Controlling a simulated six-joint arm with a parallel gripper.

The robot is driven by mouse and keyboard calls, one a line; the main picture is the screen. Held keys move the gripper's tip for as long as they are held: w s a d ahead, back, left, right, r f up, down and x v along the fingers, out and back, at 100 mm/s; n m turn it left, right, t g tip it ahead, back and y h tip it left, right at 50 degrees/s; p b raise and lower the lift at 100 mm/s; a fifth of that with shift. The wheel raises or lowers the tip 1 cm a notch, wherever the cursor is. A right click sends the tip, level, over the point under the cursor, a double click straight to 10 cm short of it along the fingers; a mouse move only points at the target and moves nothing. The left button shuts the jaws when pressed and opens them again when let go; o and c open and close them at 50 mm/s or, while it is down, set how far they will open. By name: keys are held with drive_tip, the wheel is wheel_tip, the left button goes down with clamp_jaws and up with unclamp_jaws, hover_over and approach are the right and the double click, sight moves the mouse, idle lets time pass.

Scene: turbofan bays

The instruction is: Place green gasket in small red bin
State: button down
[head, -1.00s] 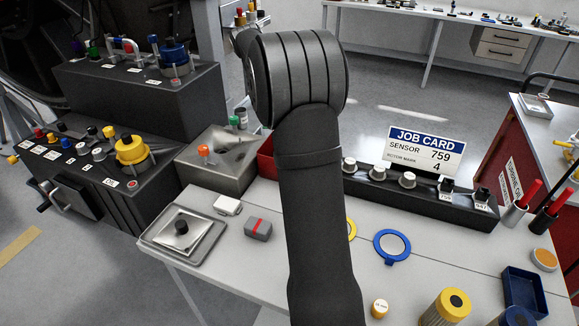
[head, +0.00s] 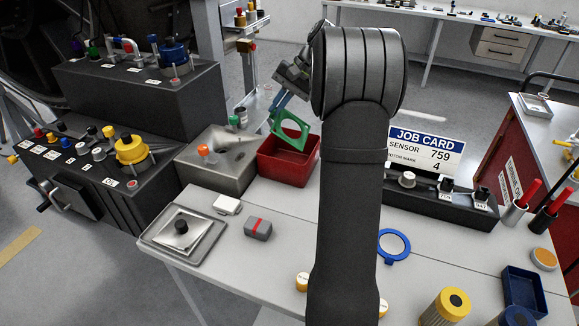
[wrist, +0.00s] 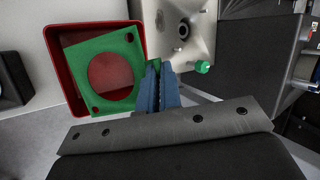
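The green gasket (head: 291,132) is a square plate with a large round hole and small corner holes. My gripper (head: 280,108) has blue fingers, shut on one edge of the gasket, and holds it tilted over the small red bin (head: 287,172). In the wrist view the gasket (wrist: 118,72) overlaps the opening of the red bin (wrist: 64,76), and the blue fingers (wrist: 161,82) are close together at its right corner. I cannot tell exactly how high the gasket is above the bin floor.
A grey metal block (head: 215,158) with an orange knob stands directly left of the bin. The black switch strip (head: 436,200) and job card (head: 425,150) are to the right. A blue ring gasket (head: 394,246) and grey box (head: 258,229) lie on the bench.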

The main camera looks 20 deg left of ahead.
sight(279, 133)
drive_tip(key=shift+w+r+m+t+y, duration=0.2)
drive_tip(key=shift+m+t+y, duration=0.25)
drive_tip(key=shift+m, duration=0.35)
wheel_tip(279, 133, down, 10)
drive_tip(key=shift+w+r, duration=0.1)
drive_tip(key=c, duration=1.6)
unclamp_jaws()
drive_tip(key=v, duration=1.2)
